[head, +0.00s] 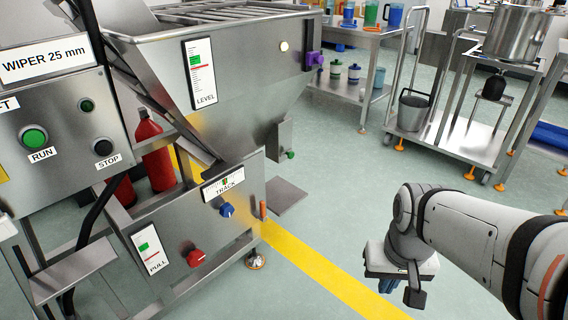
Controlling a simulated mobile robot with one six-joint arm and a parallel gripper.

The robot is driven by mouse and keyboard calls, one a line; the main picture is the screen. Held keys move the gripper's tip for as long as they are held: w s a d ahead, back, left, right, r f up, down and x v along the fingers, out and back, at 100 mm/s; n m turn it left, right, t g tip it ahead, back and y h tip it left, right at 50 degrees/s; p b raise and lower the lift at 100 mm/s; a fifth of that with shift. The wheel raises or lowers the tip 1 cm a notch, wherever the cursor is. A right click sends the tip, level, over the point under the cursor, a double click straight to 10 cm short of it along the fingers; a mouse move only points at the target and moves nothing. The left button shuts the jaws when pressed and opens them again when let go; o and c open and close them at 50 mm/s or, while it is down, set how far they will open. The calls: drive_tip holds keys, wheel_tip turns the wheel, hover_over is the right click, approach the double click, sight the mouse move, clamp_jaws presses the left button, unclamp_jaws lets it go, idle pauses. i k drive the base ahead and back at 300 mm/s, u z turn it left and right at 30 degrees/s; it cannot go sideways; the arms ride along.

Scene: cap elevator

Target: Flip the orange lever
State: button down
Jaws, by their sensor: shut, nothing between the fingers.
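The orange lever (263,210) is a small upright handle at the right edge of the steel TRACK panel (224,190), low on the machine. It is right of the blue knob (226,210). My gripper (413,290) is at the lower right, under the end of my white arm, pointing down. It is shut and empty, well to the right of the lever and apart from it. My own wrist partly hides the fingers.
A red knob (195,256) sits on the panel's lower left. A grey flap (284,196) sticks out behind the lever. A steel cart (442,140) with a bucket stands at the back right. The floor between lever and gripper is clear, with a yellow line (318,272).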

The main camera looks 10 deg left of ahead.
sight(262, 215)
drive_tip(key=z, duration=0.3)
drive_tip(key=k, duration=0.1)
drive_tip(key=u, duration=1)
drive_tip(key=i, duration=1)
drive_tip(key=u, duration=1.7)
drive_tip(key=k, duration=0.85)
drive_tip(key=z, duration=1.1)
